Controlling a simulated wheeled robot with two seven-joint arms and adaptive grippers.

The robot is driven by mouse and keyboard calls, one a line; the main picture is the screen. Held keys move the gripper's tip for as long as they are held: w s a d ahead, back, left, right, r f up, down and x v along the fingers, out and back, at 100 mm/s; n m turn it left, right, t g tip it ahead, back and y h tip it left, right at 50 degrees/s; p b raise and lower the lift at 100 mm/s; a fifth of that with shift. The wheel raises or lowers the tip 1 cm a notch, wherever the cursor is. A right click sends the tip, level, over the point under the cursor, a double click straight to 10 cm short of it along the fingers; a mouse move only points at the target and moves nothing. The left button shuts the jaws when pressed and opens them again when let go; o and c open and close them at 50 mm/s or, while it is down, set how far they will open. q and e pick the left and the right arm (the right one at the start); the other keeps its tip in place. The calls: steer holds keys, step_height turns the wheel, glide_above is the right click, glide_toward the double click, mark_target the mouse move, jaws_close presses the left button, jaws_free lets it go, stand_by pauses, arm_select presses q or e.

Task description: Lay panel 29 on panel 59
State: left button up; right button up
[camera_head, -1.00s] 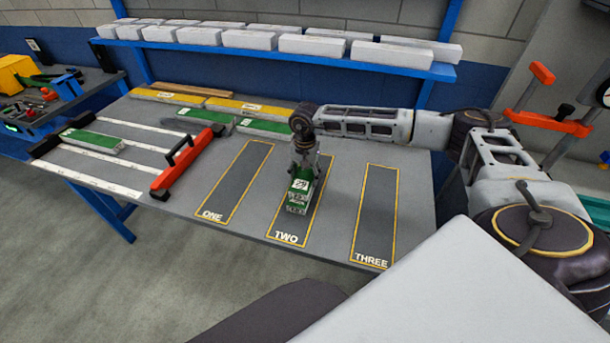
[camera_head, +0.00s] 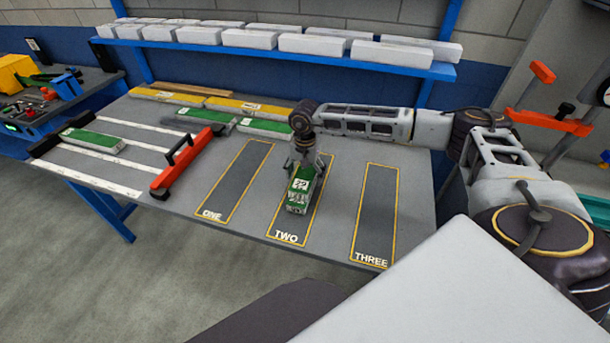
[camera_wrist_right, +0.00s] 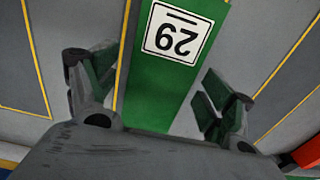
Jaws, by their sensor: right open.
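Panel 29 (camera_head: 300,187) has a green top and a white number label; it lies lengthwise along the strip marked TWO. The label reads 29 upside down in the right wrist view (camera_wrist_right: 178,36). A pale block end shows below its green top in the head view; I cannot read a 59, and panel 59 cannot be told apart there. My right gripper (camera_head: 304,168) is above the panel's far part. Its open fingers (camera_wrist_right: 163,95) stand on either side of panel 29 in the wrist view. My left gripper is not in view.
Strips ONE (camera_head: 237,182) and THREE (camera_head: 376,215) are empty. A red-handled bar (camera_head: 187,162) and another green-topped panel (camera_head: 93,141) lie at the left. More green-topped and yellow panels lie along the back. White blocks fill the blue shelf (camera_head: 290,53).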

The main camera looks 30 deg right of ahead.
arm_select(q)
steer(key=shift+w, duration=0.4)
arm_select(e)
steer(key=shift+r, duration=3.7)
step_height(320, 180, up, 2)
steer(key=p, duration=0.2)
step_height(320, 180, up, 7)
steer(key=p, duration=0.7)
glide_above(305, 175)
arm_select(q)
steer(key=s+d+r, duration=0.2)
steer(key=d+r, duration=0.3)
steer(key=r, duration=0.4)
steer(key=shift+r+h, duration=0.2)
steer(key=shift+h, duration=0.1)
arm_select(e)
steer(key=shift+r, duration=0.3)
arm_select(q)
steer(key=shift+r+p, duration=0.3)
steer(key=shift+p, duration=0.3)
arm_select(e)
steer(key=shift+r, duration=0.3)
